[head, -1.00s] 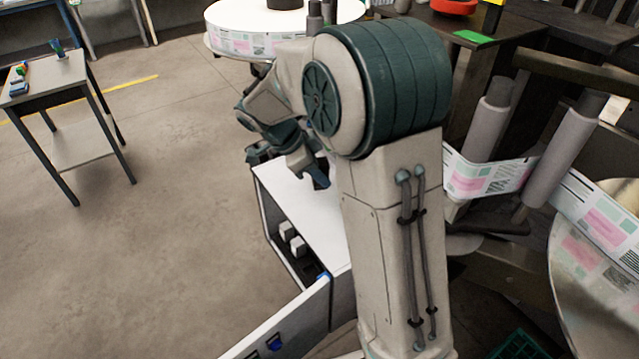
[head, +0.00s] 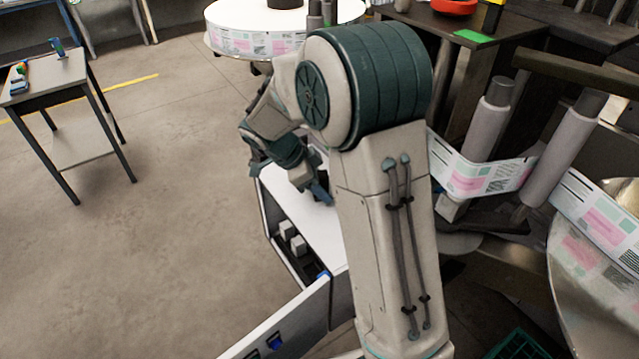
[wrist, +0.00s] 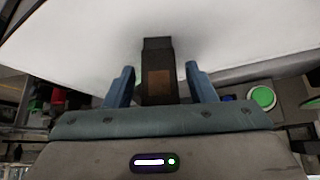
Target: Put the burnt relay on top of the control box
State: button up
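The control box (head: 317,232) stands below my arm in the head view, with a white top and an open front. Its white top (wrist: 75,40) also fills the upper part of the wrist view. The burnt relay (wrist: 158,84) is a dark block with a brown patch, between my two blue fingers. My gripper (wrist: 160,76) is open, with a narrow gap on each side of the relay. The relay's far end appears against the white top; contact is hard to tell. In the head view my gripper (head: 318,192) is low over the box top and the relay is hidden.
The box's door (head: 285,325) is swung open towards the front, with blue parts on it. Light blocks (head: 292,238) sit inside the box. A small side table (head: 50,75) stands left. Labelled reels and rollers (head: 490,120) crowd the right. Floor at left is clear.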

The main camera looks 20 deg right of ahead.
jog(key=shift+r, duration=0.2)
jog(key=v, duration=1.1)
jog(key=s+d+f+n+t+y, duration=0.1)
jog(key=s+d+n+y, duration=0.1)
jog(key=s+n, duration=0.7)
jog(key=s+d+n+t+y, duration=0.2)
jog(key=s+d+n+y, duration=0.1)
jog(key=s+n, duration=0.6)
jog(key=shift+s+f+n+y+b, duration=0.45)
jog(key=shift+s+y, duration=0.35)
jog(key=shift+s, duration=0.9)
